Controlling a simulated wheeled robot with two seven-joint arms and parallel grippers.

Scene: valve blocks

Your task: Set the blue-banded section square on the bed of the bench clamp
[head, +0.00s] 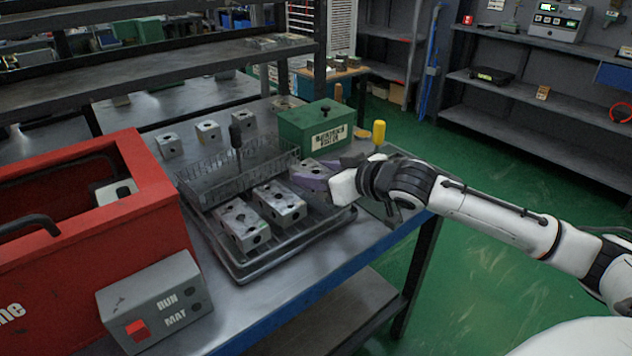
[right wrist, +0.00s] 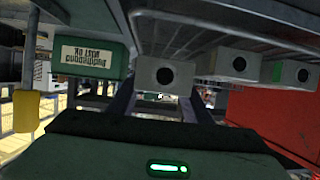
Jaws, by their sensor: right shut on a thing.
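My right gripper (head: 322,173) reaches in from the right with its purplish fingers around a grey valve block (head: 311,168), at the right end of the tray row. In the right wrist view the gripper (right wrist: 154,108) has this block (right wrist: 165,76) at its fingertips, with a dark round hole facing the camera. I cannot make out a blue band on any block. A yellow handle (head: 379,132) stands just beyond the gripper; it may belong to the bench clamp, whose bed I cannot make out. My left gripper is not in view.
Two grey blocks (head: 241,226) (head: 279,203) sit on the dark tray (head: 248,270), beside a wire basket (head: 215,183). Several blocks stand behind. A green box (head: 316,124), red case (head: 140,170) and grey switch box (head: 155,300) border the area.

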